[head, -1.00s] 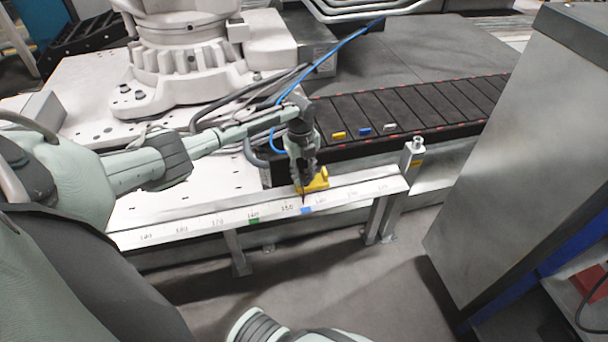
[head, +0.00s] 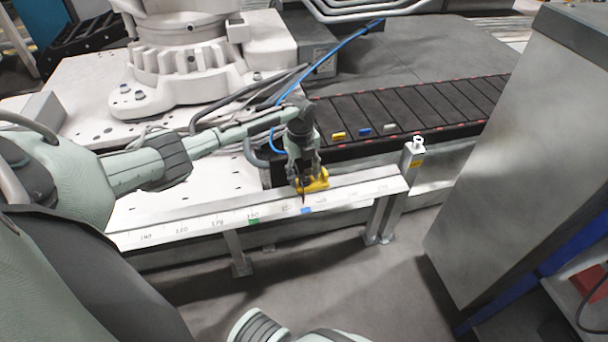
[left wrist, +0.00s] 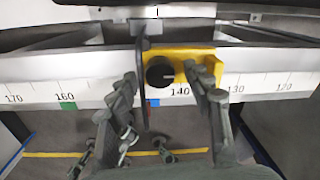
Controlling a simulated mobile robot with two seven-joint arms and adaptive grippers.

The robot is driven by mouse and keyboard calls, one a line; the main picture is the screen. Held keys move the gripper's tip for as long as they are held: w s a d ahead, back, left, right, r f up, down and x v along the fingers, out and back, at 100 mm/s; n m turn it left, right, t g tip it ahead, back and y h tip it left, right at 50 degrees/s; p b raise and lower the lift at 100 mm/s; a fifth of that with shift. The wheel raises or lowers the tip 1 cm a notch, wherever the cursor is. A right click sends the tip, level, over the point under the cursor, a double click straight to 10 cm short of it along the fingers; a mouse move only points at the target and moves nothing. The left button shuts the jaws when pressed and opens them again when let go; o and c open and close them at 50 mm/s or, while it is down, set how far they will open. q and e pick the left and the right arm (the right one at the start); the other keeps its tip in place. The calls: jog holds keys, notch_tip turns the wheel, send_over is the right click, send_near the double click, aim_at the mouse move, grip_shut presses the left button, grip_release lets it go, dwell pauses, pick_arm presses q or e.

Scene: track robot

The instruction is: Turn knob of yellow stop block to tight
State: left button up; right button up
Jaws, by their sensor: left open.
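The yellow stop block (head: 319,182) sits on the metal rail (head: 196,224) with the printed scale, just above a blue mark. In the left wrist view the yellow block (left wrist: 200,54) carries a round black knob (left wrist: 160,72) with a light line on its face, lying roughly sideways. A thin dark upright piece stands at the block's left side. My left gripper (head: 305,186) points down at the block and partly covers it. In the left wrist view its two fingers (left wrist: 168,88) are spread, with the knob showing between their tips. I cannot tell whether they touch it. My right gripper is not seen.
Small yellow, blue and white blocks (head: 364,131) lie on the black slatted conveyor (head: 430,106) behind the rail. A metal post (head: 405,175) stands at the rail's right end. A grey cabinet (head: 520,150) is at the right. A blue mark and a green mark (head: 254,221) are on the rail.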

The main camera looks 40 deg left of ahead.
aim_at(302, 179)
pick_arm(q)
notch_tip(302, 179, up, 12)
jog(key=shift+s+a, duration=0.15)
jog(key=shift+s, duration=0.1)
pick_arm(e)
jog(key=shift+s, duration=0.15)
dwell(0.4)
pick_arm(q)
jog(key=s+d+f+n+t+p, duration=0.1)
jog(key=s+d+f+n, duration=0.8)
jog(key=s+d+f, duration=0.4)
jog(key=s+a+f+n+t+y, duration=0.1)
jog(key=s+a+n, duration=0.1)
jog(key=s+n, duration=1.1)
jog(key=shift+s+a+f+t+y+p, duration=0.15)
jog(key=shift+s+t+y+p, duration=0.2)
jog(key=shift+s, duration=0.35)
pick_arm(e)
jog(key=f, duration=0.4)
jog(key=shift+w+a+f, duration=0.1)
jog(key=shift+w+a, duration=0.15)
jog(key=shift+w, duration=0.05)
